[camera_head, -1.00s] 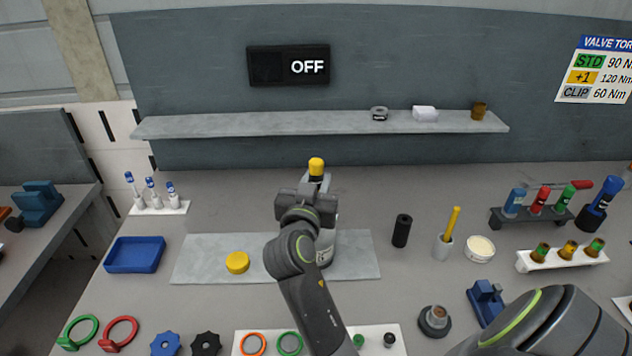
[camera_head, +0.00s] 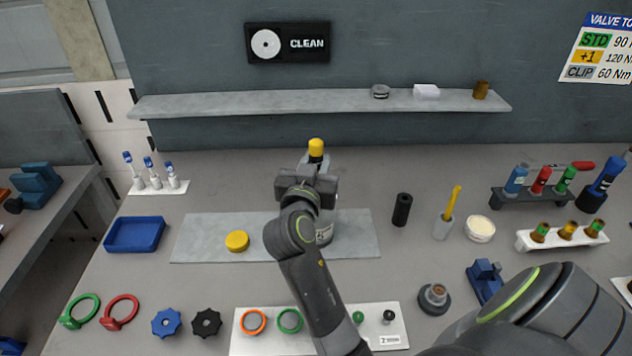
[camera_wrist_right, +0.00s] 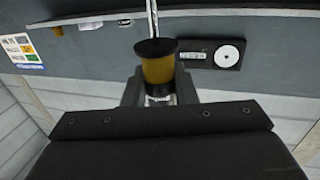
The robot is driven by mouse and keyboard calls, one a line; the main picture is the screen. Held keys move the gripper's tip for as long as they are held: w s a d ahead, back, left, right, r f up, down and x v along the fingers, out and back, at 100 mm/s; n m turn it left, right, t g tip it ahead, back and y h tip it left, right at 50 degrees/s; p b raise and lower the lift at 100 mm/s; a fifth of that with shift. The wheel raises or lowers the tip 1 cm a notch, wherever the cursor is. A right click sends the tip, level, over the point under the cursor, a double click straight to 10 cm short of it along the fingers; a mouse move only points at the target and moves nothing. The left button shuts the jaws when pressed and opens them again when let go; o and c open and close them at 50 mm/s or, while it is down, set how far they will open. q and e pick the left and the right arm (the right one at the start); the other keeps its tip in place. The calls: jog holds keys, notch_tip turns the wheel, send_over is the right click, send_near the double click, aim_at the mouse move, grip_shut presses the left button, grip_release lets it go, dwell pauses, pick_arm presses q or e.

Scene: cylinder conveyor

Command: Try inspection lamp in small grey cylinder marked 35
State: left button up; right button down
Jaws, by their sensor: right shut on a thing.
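My right gripper (camera_head: 316,168) is shut on the inspection lamp, whose yellow end (camera_head: 316,147) sticks up above the jaws. In the right wrist view the gripper (camera_wrist_right: 160,92) holds the lamp's yellow-brown body (camera_wrist_right: 158,70), with a dark disc at its end and a thin bright rod beyond it. A grey cylinder (camera_head: 325,234) with a small label stands on the grey mat, partly hidden behind my wrist. I cannot read its number or tell how the lamp's lower end meets it. My left gripper is not in view.
The wall display (camera_head: 288,43) shows a white disc and "CLEAN". A yellow cap (camera_head: 237,241) lies on the mat (camera_head: 200,240), left of my arm. A blue tray (camera_head: 135,234) is at left.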

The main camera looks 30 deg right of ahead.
jog(key=shift+r, duration=0.1)
jog(key=shift+r+p, duration=4)
jog(key=shift+r, duration=0.95)
